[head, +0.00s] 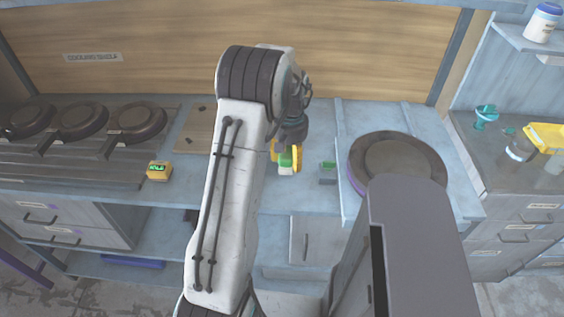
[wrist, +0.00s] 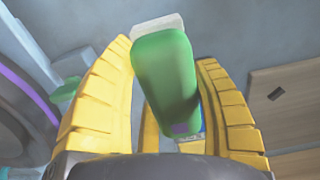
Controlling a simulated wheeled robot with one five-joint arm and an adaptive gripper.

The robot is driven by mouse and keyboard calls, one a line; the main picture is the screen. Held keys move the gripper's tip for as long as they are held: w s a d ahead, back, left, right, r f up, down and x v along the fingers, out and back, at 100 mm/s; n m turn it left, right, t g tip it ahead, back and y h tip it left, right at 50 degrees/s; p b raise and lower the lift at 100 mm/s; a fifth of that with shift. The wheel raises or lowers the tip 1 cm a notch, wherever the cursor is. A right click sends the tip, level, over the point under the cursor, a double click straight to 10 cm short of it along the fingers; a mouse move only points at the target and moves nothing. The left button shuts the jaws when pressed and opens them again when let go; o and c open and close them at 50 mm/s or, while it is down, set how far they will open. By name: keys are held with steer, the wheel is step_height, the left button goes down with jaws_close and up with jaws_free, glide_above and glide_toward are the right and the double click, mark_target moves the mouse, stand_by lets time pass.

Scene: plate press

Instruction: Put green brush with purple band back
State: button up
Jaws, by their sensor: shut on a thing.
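My gripper (head: 286,155) has yellow fingers and is shut on a green brush (head: 285,160) above the counter, left of the round press. In the wrist view the brush (wrist: 165,70) sits between the two fingers (wrist: 165,65), tilted, with its pale end pointing up and away. A small purple patch shows low on the green body; the fingers partly hide the rest of it. A second green piece (head: 328,166) sits on a small grey block just right of the gripper; it also shows in the wrist view (wrist: 66,92).
The dark round press plate (head: 397,165) stands to the right. Several dark round plates (head: 80,120) lie on the rack at left. A yellow box with a green display (head: 159,171) and a wooden board (head: 200,130) are on the counter left of my arm.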

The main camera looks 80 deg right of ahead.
steer(key=shift+w+f+p, duration=0.35)
steer(key=shift+w+p, duration=0.05)
steer(key=shift+w, duration=0.15)
steer(key=shift+w+f+p, duration=0.3)
steer(key=shift+w+p, duration=0.05)
steer(key=shift+w, duration=0.15)
steer(key=shift+f+p, duration=0.75)
steer(key=shift+p, duration=0.5)
steer(key=shift+f, duration=1.25)
steer(key=shift+f, duration=0.15)
steer(key=o, duration=1.2)
step_height(320, 180, up, 12)
steer(key=b, duration=0.5)
steer(key=shift+a+r, duration=0.1)
steer(key=shift+r, duration=0.1)
